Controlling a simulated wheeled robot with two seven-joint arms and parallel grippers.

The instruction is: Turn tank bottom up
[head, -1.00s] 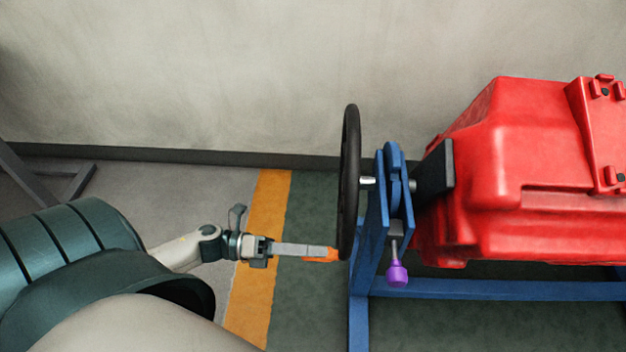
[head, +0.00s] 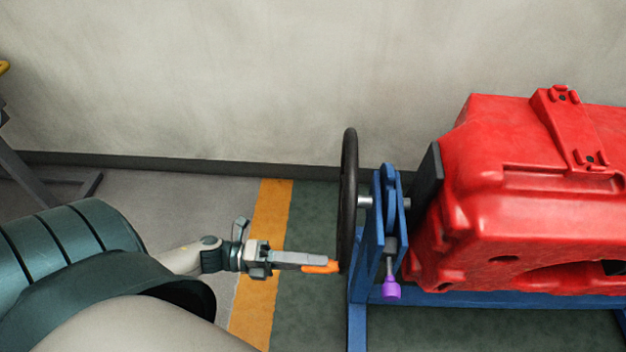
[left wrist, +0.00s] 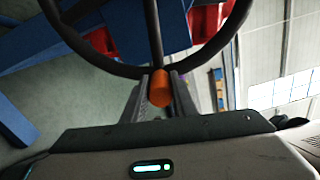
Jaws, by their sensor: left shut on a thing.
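The red tank (head: 540,215) hangs on a blue stand (head: 366,240) at the right of the head view, and its right end is cut off. A black handwheel (head: 348,200) sits on the stand's left side, joined by a shaft. My left gripper (head: 325,267) is at the wheel's lower rim, shut on the orange handle (head: 318,268). The left wrist view shows the orange handle (left wrist: 161,88) between the two fingers, with the wheel rim (left wrist: 130,72) just beyond. A purple-knobbed pin (head: 391,290) hangs on the stand below the shaft. My right gripper is out of view.
A grey wall (head: 250,80) runs behind the stand. An orange floor stripe (head: 262,245) lies left of the stand. A dark frame (head: 50,185) stands at the far left. The floor between the stripe and the wheel is clear.

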